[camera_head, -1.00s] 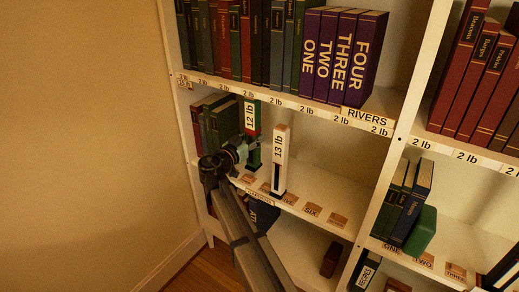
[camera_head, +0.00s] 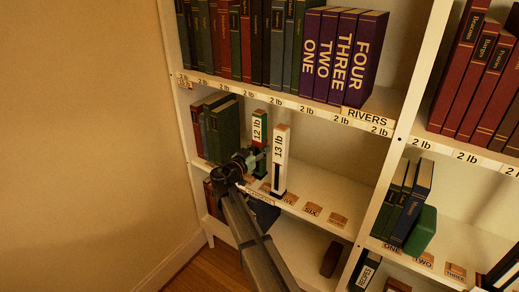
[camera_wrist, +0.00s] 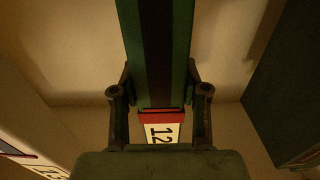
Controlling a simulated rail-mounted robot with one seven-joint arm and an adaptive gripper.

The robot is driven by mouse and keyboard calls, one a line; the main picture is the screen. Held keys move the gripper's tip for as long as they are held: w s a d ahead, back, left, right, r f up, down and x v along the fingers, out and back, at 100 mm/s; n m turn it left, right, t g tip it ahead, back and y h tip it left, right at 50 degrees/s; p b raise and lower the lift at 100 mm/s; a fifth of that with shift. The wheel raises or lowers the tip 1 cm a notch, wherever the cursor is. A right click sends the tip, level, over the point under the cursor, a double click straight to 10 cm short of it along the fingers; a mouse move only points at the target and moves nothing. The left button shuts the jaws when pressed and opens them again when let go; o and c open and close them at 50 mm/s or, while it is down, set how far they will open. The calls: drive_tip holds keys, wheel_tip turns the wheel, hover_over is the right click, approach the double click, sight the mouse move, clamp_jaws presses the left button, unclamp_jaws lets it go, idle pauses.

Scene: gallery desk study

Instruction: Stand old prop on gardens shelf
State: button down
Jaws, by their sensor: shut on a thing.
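A green upright prop with a white "12 lb" label (camera_head: 260,130) stands upright over the middle shelf. My gripper (camera_head: 256,158) is shut on it from the front; in the wrist view the fingers (camera_wrist: 160,110) sit on both sides of its green body (camera_wrist: 165,45). I cannot tell whether its base touches the shelf. A white "13 lb" prop with a dark stripe (camera_head: 280,160) stands just to its right on the middle shelf (camera_head: 345,200); its edge shows at left in the wrist view (camera_wrist: 25,125). The shelf's front name label is partly hidden by my arm.
Red and green books (camera_head: 220,128) stand left of the held prop. Numbered tan slot tags (camera_head: 312,209) line the shelf front; the shelf right of the white prop is clear. Purple volumes (camera_head: 345,55) stand on the RIVERS shelf above. A vertical divider (camera_head: 385,180) bounds the right.

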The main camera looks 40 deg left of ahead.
drive_tip(key=c, duration=0.6)
unclamp_jaws()
drive_tip(key=shift+r, duration=0.15)
drive_tip(key=s, duration=0.8)
drive_tip(key=s+d, duration=0.1)
drive_tip(key=s, duration=0.3)
drive_tip(key=shift+d, duration=0.1)
